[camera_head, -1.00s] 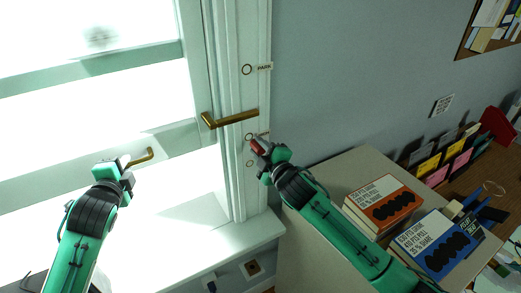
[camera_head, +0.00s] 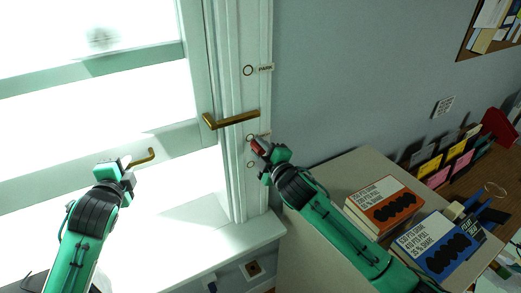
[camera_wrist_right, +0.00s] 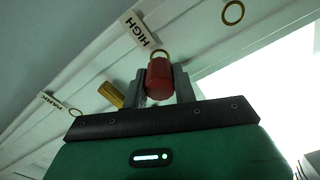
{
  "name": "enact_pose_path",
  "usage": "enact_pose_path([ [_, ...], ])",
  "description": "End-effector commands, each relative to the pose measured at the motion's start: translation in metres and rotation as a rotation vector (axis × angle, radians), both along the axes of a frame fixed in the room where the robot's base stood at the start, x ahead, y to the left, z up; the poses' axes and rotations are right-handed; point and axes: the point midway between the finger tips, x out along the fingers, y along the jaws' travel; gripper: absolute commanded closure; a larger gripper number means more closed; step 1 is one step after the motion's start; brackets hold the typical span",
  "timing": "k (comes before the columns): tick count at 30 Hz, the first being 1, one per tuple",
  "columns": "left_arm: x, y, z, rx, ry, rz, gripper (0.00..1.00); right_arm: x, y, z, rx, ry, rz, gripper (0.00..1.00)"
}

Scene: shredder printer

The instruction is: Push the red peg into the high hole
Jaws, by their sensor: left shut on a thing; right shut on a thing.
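The red peg (camera_wrist_right: 159,80) is held in my right gripper (camera_head: 259,148), whose fingers are shut on it in the right wrist view (camera_wrist_right: 162,84). The peg's end is right by the brass-ringed high hole (camera_wrist_right: 160,54), beside the HIGH label (camera_wrist_right: 138,30). The peg partly covers this ring, and I cannot tell whether its tip has entered. In the head view the high hole (camera_head: 251,137) is just above the peg.
A large brass window handle (camera_head: 230,120) sticks out above the high hole. The PARK hole (camera_head: 249,70) is higher on the white frame, and another ringed hole (camera_head: 251,164) is below. A cabinet with an orange box (camera_head: 384,202) and a blue box (camera_head: 438,244) stands near my right arm.

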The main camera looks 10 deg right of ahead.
Motion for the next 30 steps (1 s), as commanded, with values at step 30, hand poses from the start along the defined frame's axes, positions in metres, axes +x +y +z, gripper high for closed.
enact_pose_path([
  [30,0.001,0.001,0.005,-0.001,-0.010,0.002,1.00,0.028,0.008,0.001,0.000,0.000,0.000,0.65],
])
